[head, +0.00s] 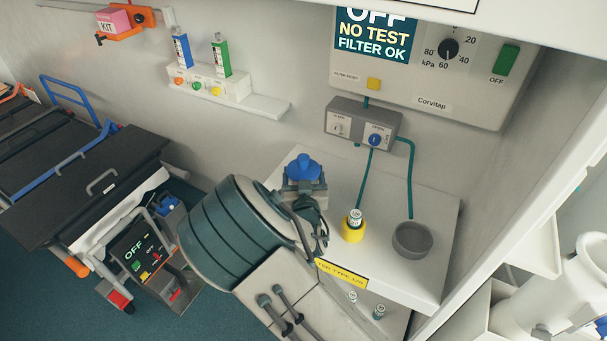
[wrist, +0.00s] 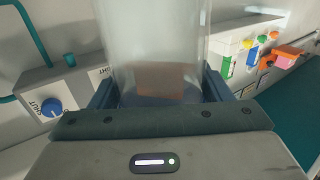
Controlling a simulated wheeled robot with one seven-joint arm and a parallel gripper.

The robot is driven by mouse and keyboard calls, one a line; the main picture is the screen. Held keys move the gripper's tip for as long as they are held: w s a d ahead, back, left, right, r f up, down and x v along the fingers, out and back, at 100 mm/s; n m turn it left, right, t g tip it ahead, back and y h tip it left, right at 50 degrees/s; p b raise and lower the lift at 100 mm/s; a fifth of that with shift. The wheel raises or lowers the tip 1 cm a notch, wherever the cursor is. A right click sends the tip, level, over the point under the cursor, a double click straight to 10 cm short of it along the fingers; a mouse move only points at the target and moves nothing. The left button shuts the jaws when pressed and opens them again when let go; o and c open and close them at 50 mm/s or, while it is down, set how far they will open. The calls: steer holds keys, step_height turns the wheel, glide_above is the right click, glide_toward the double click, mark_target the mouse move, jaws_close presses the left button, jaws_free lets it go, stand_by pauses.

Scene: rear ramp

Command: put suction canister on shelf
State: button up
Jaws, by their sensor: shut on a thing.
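The suction canister is a clear cylinder (wrist: 155,45) in the wrist view, held between my gripper's two blue-grey fingers (wrist: 158,95). In the head view a blue cap (head: 303,167), likely the canister's top, shows just beyond my gripper (head: 305,188); my arm hides most of what is below. My gripper is shut on the canister, over the left part of a white shelf (head: 425,265) with a yellow label on its front edge. I cannot tell whether the canister's base touches the shelf.
A yellow holder (head: 353,230) with a small vial and a grey bowl (head: 412,239) stand on the shelf. Teal tubes (head: 411,180) hang from a grey valve box (head: 363,122) with two knobs. A stretcher (head: 80,190) is at left. Shelf room between holder and bowl is narrow.

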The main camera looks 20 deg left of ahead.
steer(key=shift+f, duration=0.1)
steer(key=o, duration=1.4)
steer(key=b+v, duration=0.2)
steer(key=v, duration=1)
steer(key=shift+d+b, duration=0.1)
steer(key=shift+b, duration=0.3)
